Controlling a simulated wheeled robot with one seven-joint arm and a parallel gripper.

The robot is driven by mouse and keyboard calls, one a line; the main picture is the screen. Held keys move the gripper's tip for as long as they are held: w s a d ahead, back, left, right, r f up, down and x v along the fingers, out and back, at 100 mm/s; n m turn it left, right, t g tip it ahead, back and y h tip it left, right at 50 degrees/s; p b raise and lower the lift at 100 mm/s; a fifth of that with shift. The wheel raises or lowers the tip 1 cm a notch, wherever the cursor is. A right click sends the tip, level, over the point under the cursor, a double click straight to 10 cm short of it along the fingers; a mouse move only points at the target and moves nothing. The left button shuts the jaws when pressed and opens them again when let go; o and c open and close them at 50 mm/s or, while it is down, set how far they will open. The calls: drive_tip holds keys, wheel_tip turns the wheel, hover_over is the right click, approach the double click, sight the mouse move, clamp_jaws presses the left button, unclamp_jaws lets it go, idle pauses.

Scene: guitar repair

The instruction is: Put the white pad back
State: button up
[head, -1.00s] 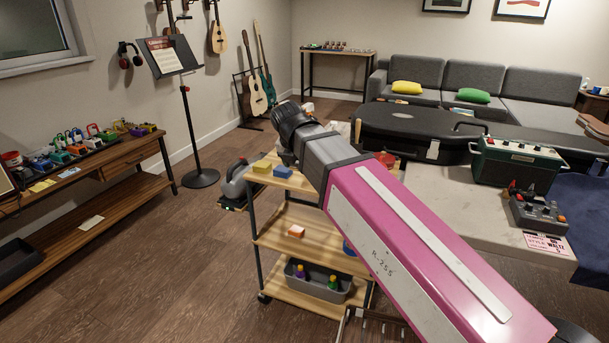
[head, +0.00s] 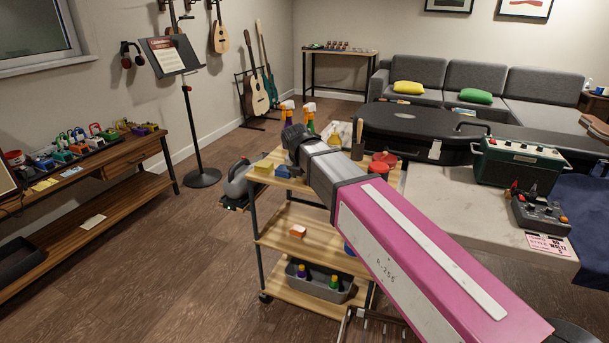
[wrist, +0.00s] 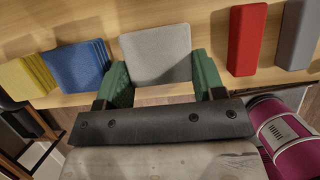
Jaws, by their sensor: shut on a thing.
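In the wrist view, my gripper (wrist: 160,82) is shut on the white pad (wrist: 156,52), a pale grey-white flat piece. Its green fingers sit at the pad's left and right edges. The pad is over the light wood top of a cart (wrist: 110,102); I cannot tell whether it touches the wood. A row of blue pads (wrist: 75,68) and a row of yellow pads (wrist: 27,76) stand to its left. In the head view, my arm reaches over the cart (head: 330,195) and hides the gripper and the white pad.
A red block (wrist: 246,38) and a grey block (wrist: 297,35) are right of the pad. In the head view, spray bottles (head: 309,117) and red round containers (head: 379,166) stand on the cart top. A table with a guitar case (head: 415,130) is to the right.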

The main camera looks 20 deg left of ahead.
drive_tip(key=shift+f, duration=0.15)
drive_tip(key=o, duration=0.6)
drive_tip(key=v, duration=1.2)
idle(0.3)
